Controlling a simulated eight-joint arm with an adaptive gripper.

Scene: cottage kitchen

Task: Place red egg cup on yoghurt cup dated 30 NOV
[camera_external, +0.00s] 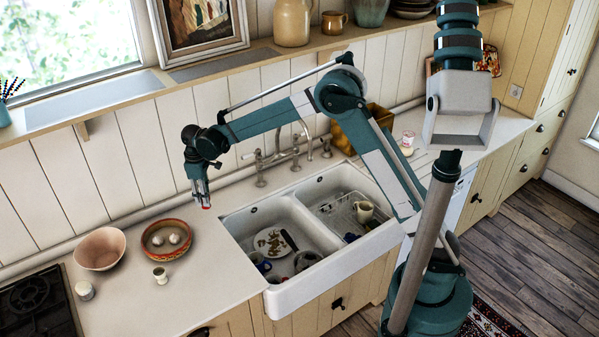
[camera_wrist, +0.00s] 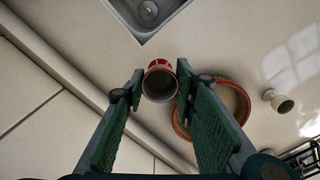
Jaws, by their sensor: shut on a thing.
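My gripper (camera_external: 203,200) hangs over the worktop left of the sink, fingers down. It is shut on the red egg cup (camera_wrist: 160,82), which sits between the two fingertips in the wrist view. One small white cup (camera_external: 84,291), perhaps a yoghurt cup, stands at the far left beside the hob. Another small cup with a pinkish label (camera_external: 407,143) stands on the worktop right of the sink. No date is readable on either cup.
A terracotta bowl (camera_external: 148,251) holding pale round things, a pink bowl (camera_external: 99,248) and a cream egg cup (camera_external: 160,275) stand on the left worktop. The double sink (camera_external: 244,221) holds dishes. Bare worktop lies between the terracotta bowl and the sink. A tap (camera_external: 262,170) rises behind the sink.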

